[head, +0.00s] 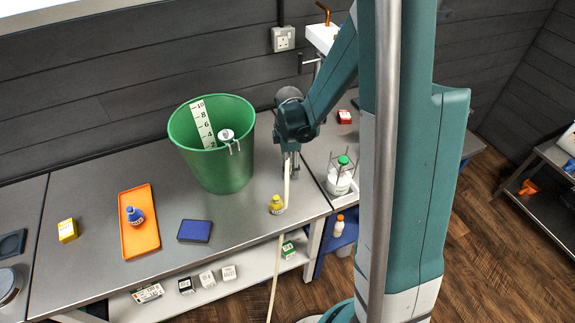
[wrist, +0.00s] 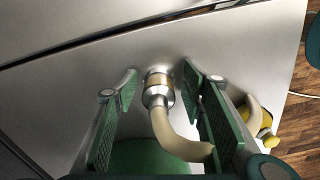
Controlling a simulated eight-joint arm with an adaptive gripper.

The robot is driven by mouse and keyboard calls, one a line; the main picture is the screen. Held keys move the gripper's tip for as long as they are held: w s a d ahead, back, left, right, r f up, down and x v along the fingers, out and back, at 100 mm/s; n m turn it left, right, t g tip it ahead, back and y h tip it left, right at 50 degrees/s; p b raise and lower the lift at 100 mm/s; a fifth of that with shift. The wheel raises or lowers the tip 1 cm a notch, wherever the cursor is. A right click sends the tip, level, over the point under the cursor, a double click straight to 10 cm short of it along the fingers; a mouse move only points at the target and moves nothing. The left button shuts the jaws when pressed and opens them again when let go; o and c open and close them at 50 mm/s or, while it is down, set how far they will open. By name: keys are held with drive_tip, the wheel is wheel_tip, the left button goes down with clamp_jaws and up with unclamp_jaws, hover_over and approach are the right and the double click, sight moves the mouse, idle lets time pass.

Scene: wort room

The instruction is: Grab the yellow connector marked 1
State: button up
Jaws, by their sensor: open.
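My gripper (wrist: 158,84) is open, with a green-padded finger on each side of the connector and gaps between. In the head view my gripper (head: 291,165) is low over the steel bench, right of the green bucket.
The green bucket (head: 222,172) stands close on the left. A white bottle with a green cap (head: 341,177) stands in a wire rack on the right. An orange tray (head: 140,240) lies farther left.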

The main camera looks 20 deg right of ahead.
idle(0.5)
drive_tip(key=c, duration=1)
drive_tip(key=shift+r, duration=0.1)
drive_tip(key=shift+r, duration=4.9)
